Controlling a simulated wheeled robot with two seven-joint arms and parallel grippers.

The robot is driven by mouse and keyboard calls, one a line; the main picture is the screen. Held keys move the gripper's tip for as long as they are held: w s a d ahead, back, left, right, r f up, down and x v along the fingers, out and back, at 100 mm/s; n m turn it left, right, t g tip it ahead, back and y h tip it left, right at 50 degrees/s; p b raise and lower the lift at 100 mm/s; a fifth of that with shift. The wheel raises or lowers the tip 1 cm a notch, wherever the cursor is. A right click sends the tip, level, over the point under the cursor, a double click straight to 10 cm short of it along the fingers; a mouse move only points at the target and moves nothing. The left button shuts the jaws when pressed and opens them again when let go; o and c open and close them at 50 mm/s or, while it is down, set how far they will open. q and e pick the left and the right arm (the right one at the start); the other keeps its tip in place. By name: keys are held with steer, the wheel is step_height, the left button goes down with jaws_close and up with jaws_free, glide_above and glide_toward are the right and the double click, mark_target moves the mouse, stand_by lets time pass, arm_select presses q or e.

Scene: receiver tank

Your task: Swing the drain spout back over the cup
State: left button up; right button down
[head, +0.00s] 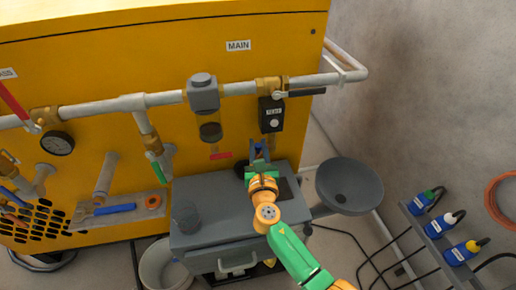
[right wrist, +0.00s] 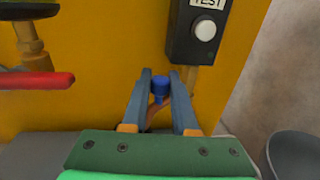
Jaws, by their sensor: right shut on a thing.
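My right gripper (head: 259,147) reaches over the cart to the yellow panel, below the TEST box. In the right wrist view its fingers (right wrist: 163,88) are closed on a small blue grip (right wrist: 160,85). A copper-brown tube, apparently the drain spout (right wrist: 158,116), shows just below the grip between the fingers. Its outlet is hidden by the gripper. A dark grey cup (head: 186,217) stands on the left of the cart top, apart from my gripper. A dark round thing (head: 241,169) is partly hidden just left of the gripper; I cannot tell what it is. My left gripper is not in view.
The grey cart (head: 215,190) stands against the yellow panel, with a round grey basin (head: 349,186) at its right. The TEST box (head: 272,115) is just above my gripper. A red-handled valve (right wrist: 37,80) lies left in the wrist view. Bottles (head: 436,228) stand at far right.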

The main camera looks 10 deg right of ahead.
steer(key=c, duration=0.7)
jaws_free()
steer(key=shift+a, duration=0.1)
